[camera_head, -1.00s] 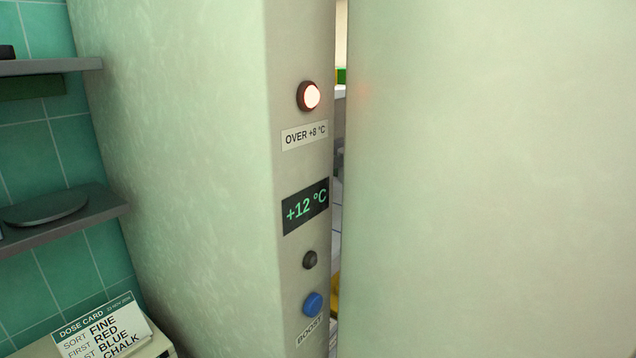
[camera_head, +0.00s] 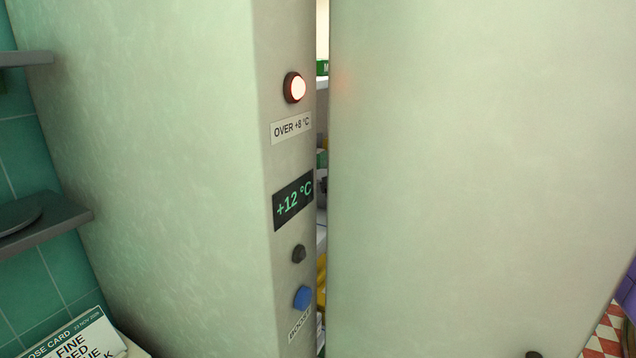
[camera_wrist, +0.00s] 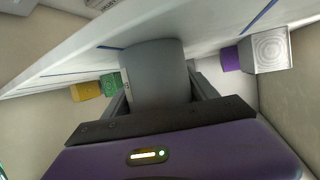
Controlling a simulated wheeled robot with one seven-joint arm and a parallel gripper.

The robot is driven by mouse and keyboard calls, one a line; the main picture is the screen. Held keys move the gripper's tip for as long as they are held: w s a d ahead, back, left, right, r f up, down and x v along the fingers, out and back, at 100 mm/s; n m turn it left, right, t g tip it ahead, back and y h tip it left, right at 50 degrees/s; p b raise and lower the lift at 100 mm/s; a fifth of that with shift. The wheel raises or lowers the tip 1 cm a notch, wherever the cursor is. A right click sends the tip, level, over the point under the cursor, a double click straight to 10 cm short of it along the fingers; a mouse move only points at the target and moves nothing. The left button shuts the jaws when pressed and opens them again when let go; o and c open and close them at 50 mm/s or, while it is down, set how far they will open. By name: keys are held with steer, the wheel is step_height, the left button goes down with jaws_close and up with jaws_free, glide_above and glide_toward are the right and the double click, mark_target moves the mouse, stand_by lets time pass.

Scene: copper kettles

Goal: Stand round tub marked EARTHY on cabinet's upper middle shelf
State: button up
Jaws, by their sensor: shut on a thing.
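In the wrist view my gripper (camera_wrist: 162,88) is shut on a grey round tub (camera_wrist: 155,62). A pale label shows edge-on at the tub's left side; its writing cannot be read. The tub is beside a white shelf board (camera_wrist: 75,50) with blue marks, which slants across the picture. I cannot tell whether they touch. In the head view the pale cabinet (camera_head: 160,150) fills the left, and a large pale panel (camera_head: 480,170), seemingly its door, fills the right. Only a narrow slit between them shows the inside. My gripper and the tub are hidden there.
In the wrist view a yellow thing (camera_wrist: 86,91) and a green thing (camera_wrist: 110,84) stand left of the tub. A silver-ended purple thing (camera_wrist: 231,59) is at right. The cabinet's front edge carries a lit red lamp (camera_head: 295,88), a +12 °C display (camera_head: 293,198) and a blue button (camera_head: 302,298).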

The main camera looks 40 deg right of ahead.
steer(key=o, duration=1.5)
steer(key=shift+r, duration=0.2)
steer(key=shift+s, duration=0.35)
steer(key=b+v, duration=0.3)
steer(key=v, duration=0.8)
steer(key=shift+s+r, duration=0.1)
steer(key=shift+s, duration=0.05)
